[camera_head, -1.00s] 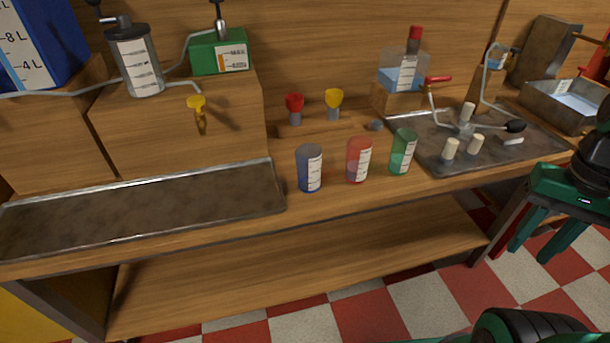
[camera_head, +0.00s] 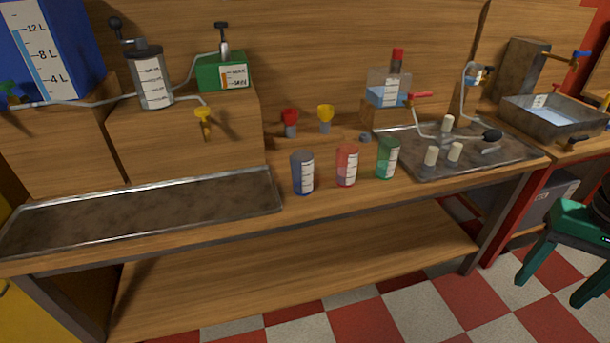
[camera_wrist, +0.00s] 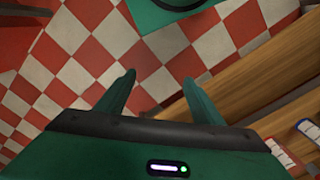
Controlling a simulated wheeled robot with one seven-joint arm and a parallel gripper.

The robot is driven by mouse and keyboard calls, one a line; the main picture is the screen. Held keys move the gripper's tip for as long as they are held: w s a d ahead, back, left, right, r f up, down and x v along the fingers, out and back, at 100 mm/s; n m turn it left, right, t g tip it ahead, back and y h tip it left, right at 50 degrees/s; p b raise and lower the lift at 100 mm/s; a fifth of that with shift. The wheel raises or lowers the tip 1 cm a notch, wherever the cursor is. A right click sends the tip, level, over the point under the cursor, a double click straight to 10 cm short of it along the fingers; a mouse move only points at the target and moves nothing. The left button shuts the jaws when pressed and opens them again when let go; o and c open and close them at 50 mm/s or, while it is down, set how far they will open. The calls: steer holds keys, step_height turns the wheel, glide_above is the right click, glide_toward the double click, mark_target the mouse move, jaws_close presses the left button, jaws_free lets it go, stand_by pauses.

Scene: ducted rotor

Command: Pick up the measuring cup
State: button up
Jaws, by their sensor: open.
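Three see-through measuring cups with white scales stand upright in a row on the wooden bench: a blue cup (camera_head: 302,173), a red cup (camera_head: 347,166) and a green cup (camera_head: 387,159). My gripper (camera_head: 555,282) is at the right edge of the head view, in front of the bench and apart from the cups. Its green fingers are open with nothing between them. In the wrist view, my gripper (camera_wrist: 159,80) hangs over the checkered floor. Red and blue pieces with white labels show at that view's lower right edge, cut off.
An empty metal tray (camera_head: 140,212) lies on the bench's left. A second metal plate (camera_head: 475,155) with pegs and a crank is right of the cups. Red (camera_head: 290,117) and yellow (camera_head: 325,113) knobs stand behind them. A metal basin (camera_head: 555,125) is far right. The floor in front is clear.

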mark_target(304, 162)
steer(key=shift+o, duration=0.2)
steer(key=w+f+n+t+h, duration=0.1)
steer(key=w+f+n, duration=0.1)
steer(key=w, duration=0.7)
steer(key=shift+w+d+f+t+h, duration=0.15)
steer(key=shift+d+f+t+h, duration=0.15)
steer(key=shift+d+f+h, duration=0.15)
steer(key=w+a+f+n+t, duration=0.3)
steer(key=w+a, duration=0.2)
steer(key=w, duration=0.5)
steer(key=w+a+f+n+t, duration=0.3)
steer(key=w+a+f, duration=0.15)
steer(key=w, duration=0.45)
steer(key=w+a+r+n+t+y, duration=0.1)
steer(key=w+a+t+y, duration=0.2)
steer(key=a, duration=0.7)
steer(key=w+a+r+n+t+y, duration=0.1)
steer(key=w+a+t+y, duration=0.2)
steer(key=a, duration=0.7)
steer(key=w+a+r+n+t+y, duration=0.1)
steer(key=w+a+t+y, duration=0.1)
steer(key=a, duration=0.9)
steer(key=shift+w+r+t+y, duration=0.3)
steer(key=shift+w+t+y, duration=0.1)
steer(key=shift+w+y, duration=0.45)
steer(key=shift+d+x, duration=0.2)
steer(key=shift+x, duration=1.4)
steer(key=shift+d+x, duration=0.15)
steer(key=shift+x, duration=1.45)
steer(key=shift+w, duration=0.15)
